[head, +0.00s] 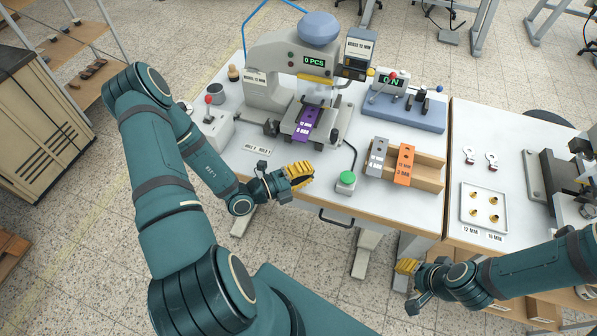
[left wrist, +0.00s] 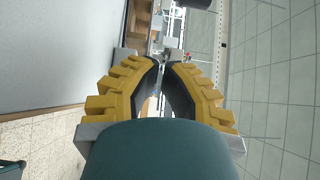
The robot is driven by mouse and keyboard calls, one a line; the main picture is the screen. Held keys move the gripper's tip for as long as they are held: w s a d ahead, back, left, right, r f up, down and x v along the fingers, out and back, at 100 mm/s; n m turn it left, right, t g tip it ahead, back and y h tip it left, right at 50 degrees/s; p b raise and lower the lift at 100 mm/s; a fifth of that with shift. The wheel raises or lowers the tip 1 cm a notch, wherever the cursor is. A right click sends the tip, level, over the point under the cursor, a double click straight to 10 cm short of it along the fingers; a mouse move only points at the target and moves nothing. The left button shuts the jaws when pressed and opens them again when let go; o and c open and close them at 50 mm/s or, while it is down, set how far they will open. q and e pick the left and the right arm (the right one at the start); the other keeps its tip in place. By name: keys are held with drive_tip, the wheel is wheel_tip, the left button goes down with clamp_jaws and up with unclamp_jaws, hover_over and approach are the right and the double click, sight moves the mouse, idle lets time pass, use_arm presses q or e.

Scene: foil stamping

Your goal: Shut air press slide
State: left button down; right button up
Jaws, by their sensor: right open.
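The air press (head: 275,70) stands at the back of the white table, with a blue domed top and a display reading "0 PCS". Its slide (head: 290,129) sits low at the front, bearing a purple block (head: 307,122); the block's rear end is under the press head. My left gripper (head: 306,174) is at the table's front edge, in front of the slide and apart from it. Its yellow fingers also show in the left wrist view (left wrist: 162,66), with tips drawn nearly together and nothing held. My right gripper (head: 404,280) is open and empty, low in front of the table.
A green button (head: 347,178) stands right of the slide. A wooden rack (head: 425,172) bears grey and orange blocks. A joystick box (head: 210,120) is at left. A tray (head: 484,226) with brass pieces is at right.

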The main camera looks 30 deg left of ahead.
sight(330, 147)
use_arm(q)
drive_tip(key=x, duration=0.5)
drive_tip(key=shift+w+d, duration=0.1)
drive_tip(key=shift+w, duration=0.1)
drive_tip(key=w, duration=0.1)
drive_tip(key=w+a, duration=0.1)
drive_tip(key=w, duration=0.1)
drive_tip(key=shift+w, duration=0.45)
drive_tip(key=shift+w+a, duration=0.2)
drive_tip(key=shift+w, duration=0.5)
drive_tip(key=shift+w+a, duration=0.2)
drive_tip(key=shift+w, duration=0.5)
